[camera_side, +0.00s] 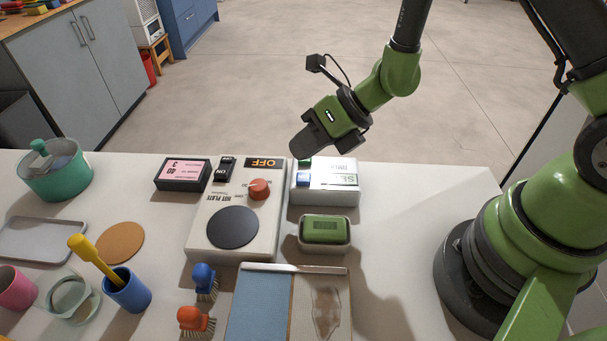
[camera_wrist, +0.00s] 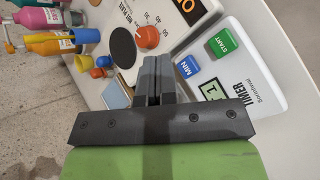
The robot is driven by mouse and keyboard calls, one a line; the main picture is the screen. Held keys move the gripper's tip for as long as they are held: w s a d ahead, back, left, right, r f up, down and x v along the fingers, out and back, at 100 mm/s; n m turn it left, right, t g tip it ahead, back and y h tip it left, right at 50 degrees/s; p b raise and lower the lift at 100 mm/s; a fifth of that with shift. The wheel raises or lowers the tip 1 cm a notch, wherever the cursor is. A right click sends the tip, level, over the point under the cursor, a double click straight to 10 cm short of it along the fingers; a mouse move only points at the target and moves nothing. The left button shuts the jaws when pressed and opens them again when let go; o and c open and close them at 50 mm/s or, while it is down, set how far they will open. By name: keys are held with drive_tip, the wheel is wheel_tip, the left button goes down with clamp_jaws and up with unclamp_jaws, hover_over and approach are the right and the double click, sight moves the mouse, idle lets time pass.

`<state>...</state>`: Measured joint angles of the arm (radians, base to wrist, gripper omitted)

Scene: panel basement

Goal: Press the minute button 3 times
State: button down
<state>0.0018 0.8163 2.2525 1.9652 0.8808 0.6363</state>
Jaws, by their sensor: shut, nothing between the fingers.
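The white timer (camera_side: 335,197) stands at the back of the table, right of the hot plate. Its blue MIN button (camera_wrist: 187,66) and green START button (camera_wrist: 222,43) show in the wrist view. In the side view the blue button (camera_side: 303,180) is partly visible on the timer's left side. The timer display (camera_wrist: 213,90) is partly hidden by my gripper; a digit like 1 shows. My gripper (camera_side: 299,149) is shut and empty above the timer's back left corner. In the wrist view its fingertips (camera_wrist: 156,62) are left of the MIN button, apparently apart from it.
The hot plate (camera_side: 206,212) with a red knob (camera_side: 259,189) is left of the timer. A white dish (camera_side: 324,246) with a green sponge (camera_side: 325,229) sits in front. A black box (camera_side: 182,186) with a pink screen stands further left.

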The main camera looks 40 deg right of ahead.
sight(305, 174)
drive_tip(key=shift+r, duration=1.4)
idle(1.4)
wheel_tip(305, 174, up, 4)
drive_tip(key=shift+f, duration=0.1)
idle(0.4)
drive_tip(key=shift+f, duration=4.45)
drive_tip(key=shift+f, duration=0.1)
drive_tip(key=shift+f, duration=0.3)
